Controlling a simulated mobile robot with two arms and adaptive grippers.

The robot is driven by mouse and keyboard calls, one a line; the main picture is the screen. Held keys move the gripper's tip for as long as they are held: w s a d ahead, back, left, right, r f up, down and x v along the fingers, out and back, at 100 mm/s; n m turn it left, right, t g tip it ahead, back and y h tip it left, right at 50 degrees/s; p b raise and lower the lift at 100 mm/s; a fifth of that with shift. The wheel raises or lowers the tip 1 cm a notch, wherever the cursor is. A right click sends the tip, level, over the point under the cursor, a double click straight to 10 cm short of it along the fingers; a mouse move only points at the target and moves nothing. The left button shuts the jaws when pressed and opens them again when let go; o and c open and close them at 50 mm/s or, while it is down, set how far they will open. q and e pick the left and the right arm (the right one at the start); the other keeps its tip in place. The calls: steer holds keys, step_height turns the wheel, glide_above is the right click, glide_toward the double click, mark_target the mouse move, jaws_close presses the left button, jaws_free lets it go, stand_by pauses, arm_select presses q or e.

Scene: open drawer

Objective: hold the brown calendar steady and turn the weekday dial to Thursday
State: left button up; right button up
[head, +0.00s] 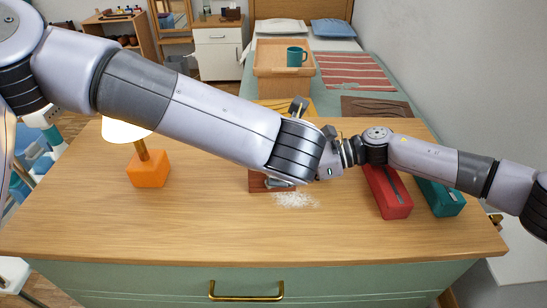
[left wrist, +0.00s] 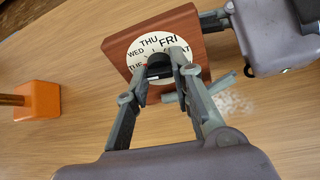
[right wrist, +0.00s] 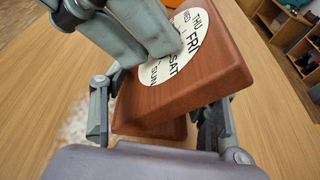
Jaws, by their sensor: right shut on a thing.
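The brown calendar (left wrist: 196,28) has a round white weekday dial (left wrist: 157,42) with black day names. In the left wrist view THU is at the top of the dial, FRI at upper right and WED at left. My left gripper (left wrist: 165,73) has its fingers apart on either side of the dark centre knob (left wrist: 158,62); contact is unclear. My right gripper (right wrist: 155,120) is shut on the calendar body from its side. In the head view only a low part of the calendar (head: 259,183) shows; my left arm hides the dial.
An orange lamp (head: 149,169) stands on the left of the wooden desk (head: 190,225). A red box (head: 392,200) and a teal box (head: 441,199) stand at right. White grains (head: 295,200) lie before the calendar. The front of the desk is clear.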

arm_select(q)
steer(key=shift+d, duration=0.1)
jaws_close()
steer(key=shift+d+m, duration=0.1)
steer(key=shift+m, duration=0.5)
steer(key=shift+m+y, duration=0.4)
steer(key=shift+m, duration=0.6)
steer(key=m, duration=0.3)
steer(key=shift+d+y, duration=0.15)
steer(key=shift+y, duration=0.25)
steer(key=m+t, duration=0.1)
steer(key=m, duration=0.3)
steer(key=shift+s+y, duration=0.1)
steer(key=shift+y, duration=0.2)
steer(key=shift+f+m+t, duration=0.1)
steer(key=shift+m+t, duration=0.4)
steer(key=shift+m, duration=1.7)
